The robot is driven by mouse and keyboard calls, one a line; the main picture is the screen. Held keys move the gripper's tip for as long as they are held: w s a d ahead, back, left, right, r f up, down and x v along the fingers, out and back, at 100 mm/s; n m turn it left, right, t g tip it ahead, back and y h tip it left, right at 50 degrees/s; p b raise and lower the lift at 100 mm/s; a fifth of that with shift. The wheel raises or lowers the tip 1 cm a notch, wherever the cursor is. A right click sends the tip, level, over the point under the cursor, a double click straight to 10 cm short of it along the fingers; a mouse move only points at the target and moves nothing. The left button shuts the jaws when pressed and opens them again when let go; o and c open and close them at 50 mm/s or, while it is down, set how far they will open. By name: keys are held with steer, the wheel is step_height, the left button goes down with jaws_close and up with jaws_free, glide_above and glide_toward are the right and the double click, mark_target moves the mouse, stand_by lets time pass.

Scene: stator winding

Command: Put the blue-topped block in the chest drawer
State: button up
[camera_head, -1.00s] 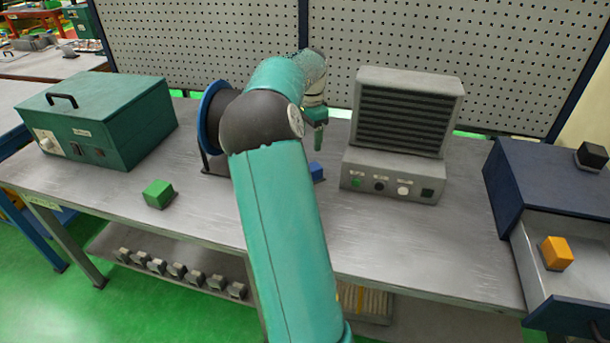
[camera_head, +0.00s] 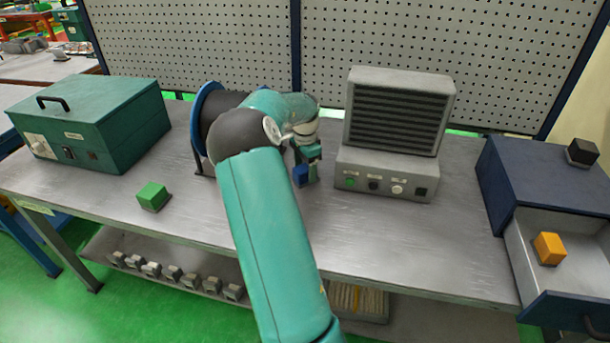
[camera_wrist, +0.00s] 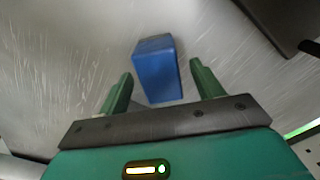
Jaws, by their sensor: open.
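The blue-topped block (camera_head: 300,176) stands on the workbench, left of the grey louvred unit. In the wrist view the blue block (camera_wrist: 157,72) lies ahead of and between the two green fingers. My gripper (camera_head: 308,163) is low over the bench beside the block; it also shows in the wrist view (camera_wrist: 163,88). The fingers are apart, with space on both sides of the block. The chest (camera_head: 545,175) stands at the right end of the bench. Its drawer (camera_head: 522,250) is pulled out, with an orange block (camera_head: 549,249) in it.
The grey louvred unit (camera_head: 393,130) stands close to the right of my gripper. A wire spool (camera_head: 207,122) is behind my arm. A green block (camera_head: 152,196) and a green box (camera_head: 92,125) are at left. A black block (camera_head: 582,151) sits on the chest.

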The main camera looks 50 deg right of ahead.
step_height(320, 180, down, 2)
steer(key=shift+f, duration=0.1)
steer(key=c, duration=1.3)
